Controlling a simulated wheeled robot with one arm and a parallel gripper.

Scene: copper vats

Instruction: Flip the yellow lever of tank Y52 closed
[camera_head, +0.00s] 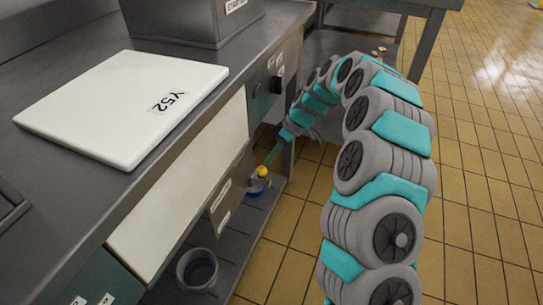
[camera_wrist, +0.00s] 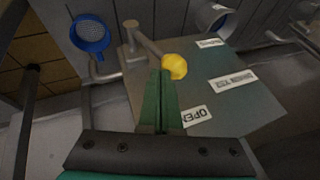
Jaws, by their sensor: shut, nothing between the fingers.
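The white lid marked Y52 (camera_head: 90,98) lies on the grey counter. Below the counter edge, a yellow lever knob (camera_head: 262,171) shows low at the tank's front, just under my gripper (camera_head: 269,158). In the wrist view the yellow knob (camera_wrist: 176,66) sits right beside the tips of my shut green fingers (camera_wrist: 161,74); I cannot tell if they touch. A grey bar (camera_wrist: 143,38) runs up and left from near the knob. A plate behind carries an OPEN label (camera_wrist: 196,116) and other labels. Nothing is between the fingers.
A blue strainer-like cup (camera_wrist: 90,35) is at upper left in the wrist view. A grey round container (camera_head: 197,270) stands on the lower shelf. A grey box (camera_head: 190,20) is on the counter at the back. The tiled floor (camera_head: 480,200) at right is clear.

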